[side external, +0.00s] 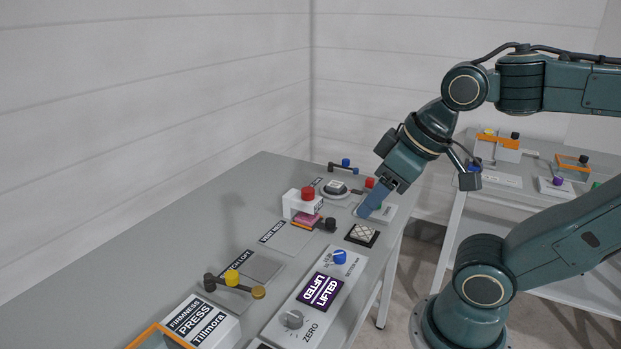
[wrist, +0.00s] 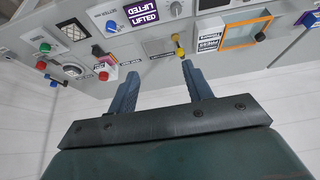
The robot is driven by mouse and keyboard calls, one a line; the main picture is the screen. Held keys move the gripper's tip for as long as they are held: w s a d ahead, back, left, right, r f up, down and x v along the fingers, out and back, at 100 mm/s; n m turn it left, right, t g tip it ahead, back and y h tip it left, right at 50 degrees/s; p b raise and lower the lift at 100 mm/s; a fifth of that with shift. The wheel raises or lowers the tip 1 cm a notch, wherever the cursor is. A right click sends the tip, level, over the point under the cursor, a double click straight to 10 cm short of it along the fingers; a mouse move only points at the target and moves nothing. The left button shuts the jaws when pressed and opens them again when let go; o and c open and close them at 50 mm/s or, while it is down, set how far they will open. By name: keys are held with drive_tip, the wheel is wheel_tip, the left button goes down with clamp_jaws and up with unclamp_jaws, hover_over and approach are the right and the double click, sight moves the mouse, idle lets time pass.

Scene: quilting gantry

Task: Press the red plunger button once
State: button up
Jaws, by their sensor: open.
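A red plunger button (side external: 308,193) tops a small white housing (side external: 298,206) in the middle of the grey bench; a pink pad lies at its front. The wrist view shows a red button (wrist: 104,75) beside a pink patch. A second red button (side external: 369,182) sits farther back, near a green one; a red button (wrist: 41,66) also shows at the wrist view's left. My gripper (side external: 366,208) hangs to the right of the white housing, apart from it, its blue fingers tilted down. In the wrist view the fingers (wrist: 160,68) are spread with nothing between them.
The bench (side external: 190,235) is bare at left. A black-framed pad (side external: 362,235), a blue knob (side external: 339,257), a purple display (side external: 320,291) and a yellow-knobbed lever (side external: 232,278) stand near the front. A second table (side external: 500,205) stands at the right.

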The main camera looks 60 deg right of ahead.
clamp_jaws()
idle(1.5)
